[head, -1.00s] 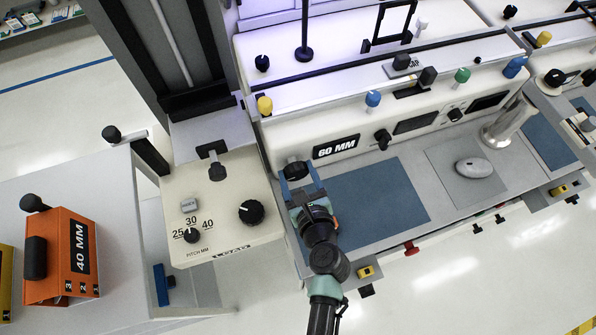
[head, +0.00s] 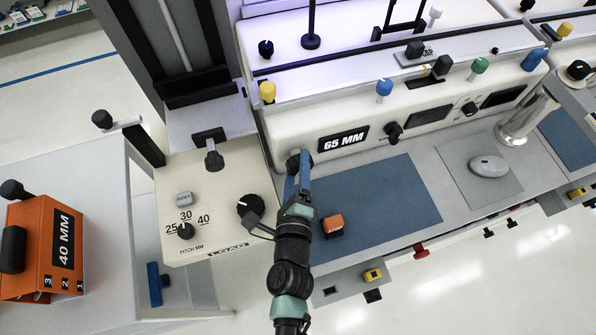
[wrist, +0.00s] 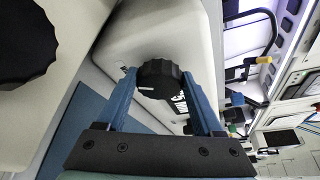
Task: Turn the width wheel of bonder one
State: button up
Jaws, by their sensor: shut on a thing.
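The width wheel, a black ribbed knob with a white mark, shows in the wrist view (wrist: 160,80) on the cream front of bonder one. The black display (head: 343,140) just right of it in the head view reads 65 MM. My gripper (head: 298,162) is at the wheel, with its blue fingers on either side of it in the wrist view (wrist: 168,85), shut on it. In the head view my fingers and wrist hide most of the wheel.
A blue mat (head: 385,205) lies on the bench, with a small orange and black block (head: 333,226) beside my wrist. The loader panel (head: 220,215) with its black knobs stands left of my arm. An orange 40 MM box (head: 42,250) sits at far left.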

jog(key=n+b, duration=0.2)
jog(key=f+n+t+b, duration=0.1)
jog(key=b, duration=0.2)
jog(key=shift+f+n+t+h, duration=0.1)
jog(key=shift+n+t+h, duration=0.2)
jog(key=shift+n, duration=0.1)
jog(key=n+t+b, duration=0.1)
jog(key=n+b, duration=0.1)
jog(key=b, duration=0.1)
jog(key=shift+n+b, duration=0.4)
jog(key=o, duration=1.4)
jog(key=shift+c, duration=0.2)
jog(key=shift+s, duration=0.1)
